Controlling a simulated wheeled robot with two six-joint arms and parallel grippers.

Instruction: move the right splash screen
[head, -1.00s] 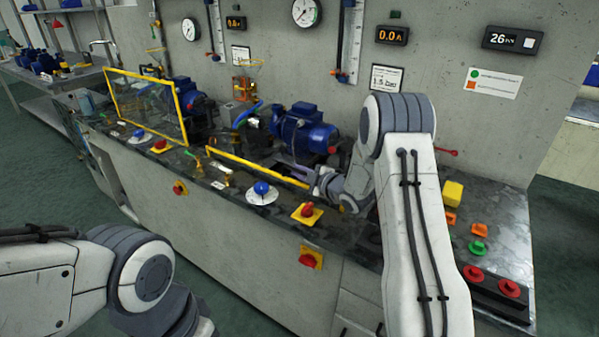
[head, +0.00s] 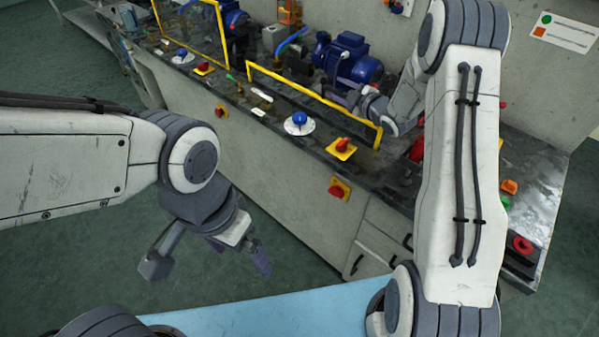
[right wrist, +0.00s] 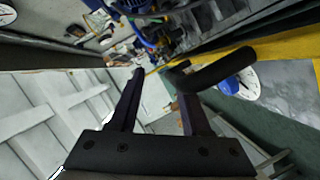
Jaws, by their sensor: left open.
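The right splash screen (head: 315,93) shows in the head view as a low yellow frame along the bench front, before a blue pump (head: 347,58). Its top bar and short end pieces show. My right gripper (head: 352,98) is just behind the screen's right part, partly hidden by it. In the right wrist view the fingers of this gripper (right wrist: 160,82) stand apart. A black handle-like bar (right wrist: 225,70) crosses by the right finger, and I cannot tell whether they touch. My left gripper (head: 208,262) hangs open and empty in front of the bench.
Another yellow-framed screen (head: 192,38) stands upright further left. A blue knob (head: 299,118) and a red-and-yellow switch (head: 342,147) sit before the right screen. A light blue surface (head: 260,315) is at the bottom. Floor is free left of the bench.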

